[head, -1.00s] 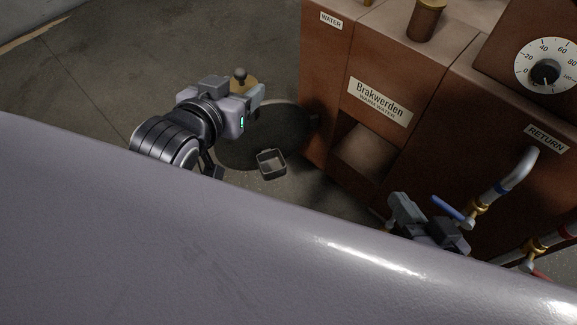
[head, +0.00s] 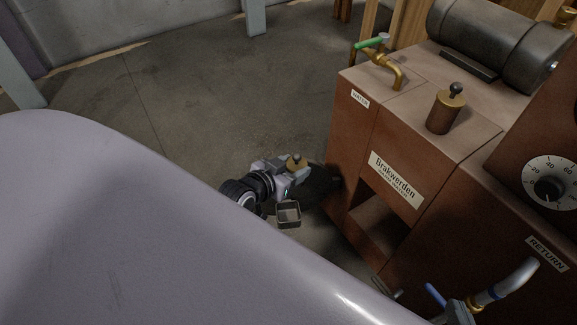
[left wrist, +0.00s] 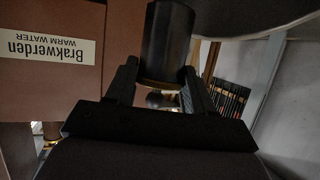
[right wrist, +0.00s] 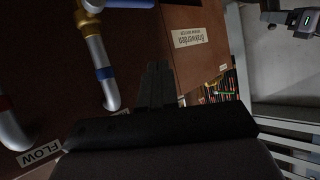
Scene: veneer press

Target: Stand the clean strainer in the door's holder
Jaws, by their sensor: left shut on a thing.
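My left gripper (head: 288,176) is shut on a strainer, a cylinder with a brass cap and round knob (head: 296,161). In the left wrist view its dark body (left wrist: 167,42) sits between the fingers; that view is upside down, so the body hangs below the cap. Whether it is clean cannot be told.
A similar brass-capped cylinder (head: 445,112) stands on the brown cabinet (head: 440,170), which has an open recess (head: 378,222). A green-handled tap (head: 380,55) is behind. Pipes (head: 512,283) are near my right gripper. The floor (head: 230,90) at back left is clear.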

